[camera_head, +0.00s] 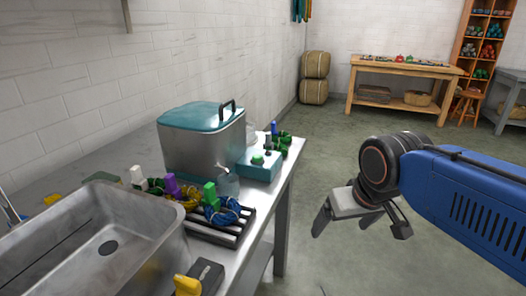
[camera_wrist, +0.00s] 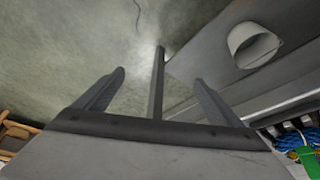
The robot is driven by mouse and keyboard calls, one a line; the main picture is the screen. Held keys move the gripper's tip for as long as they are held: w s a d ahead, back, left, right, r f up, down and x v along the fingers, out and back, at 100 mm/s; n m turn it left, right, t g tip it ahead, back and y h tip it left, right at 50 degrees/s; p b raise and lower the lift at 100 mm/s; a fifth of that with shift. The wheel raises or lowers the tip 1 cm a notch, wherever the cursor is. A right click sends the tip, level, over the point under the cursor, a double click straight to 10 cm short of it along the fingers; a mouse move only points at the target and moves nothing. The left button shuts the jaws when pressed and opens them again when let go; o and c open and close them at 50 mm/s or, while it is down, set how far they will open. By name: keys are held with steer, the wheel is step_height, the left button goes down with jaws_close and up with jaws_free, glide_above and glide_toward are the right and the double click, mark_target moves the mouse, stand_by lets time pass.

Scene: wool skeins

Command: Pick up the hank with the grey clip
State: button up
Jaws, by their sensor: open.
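Small hanks with coloured clips stand on the metal table. A small grey piece that looks like the grey clip (camera_head: 268,139) shows beside a blue clip (camera_head: 274,128) and dark green yarn (camera_head: 284,143), behind the teal box. Its own yarn is hard to make out. On the dark slatted rack are hanks with a white clip (camera_head: 137,175), a purple clip (camera_head: 171,184) and a green clip (camera_head: 210,194). My gripper (camera_head: 362,224) is open and empty over the floor, right of the table and apart from the hanks. Its fingers also show in the wrist view (camera_wrist: 159,77).
A steel tank with a teal lid (camera_head: 203,115) and a teal box (camera_head: 258,164) stand behind the rack (camera_head: 222,236). The floor (camera_head: 345,120) beyond my gripper is clear, with a wooden bench (camera_head: 400,68) at the back.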

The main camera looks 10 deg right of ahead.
steer(key=w+a+r+m+h, duration=0.1)
steer(key=w+a+r+m, duration=0.2)
steer(key=w+r, duration=1)
steer(key=m+g+h, duration=0.1)
steer(key=m, duration=0.2)
glide_toward(277, 146)
steer(key=x, duration=0.2)
steer(key=shift+s+d+f, duration=0.1)
steer(key=shift+d+f, duration=0.05)
steer(key=shift+f, duration=0.3)
steer(key=shift+x, duration=2.8)
steer(key=shift+r, duration=0.1)
steer(key=c, duration=1.1)
steer(key=shift+r, duration=0.1)
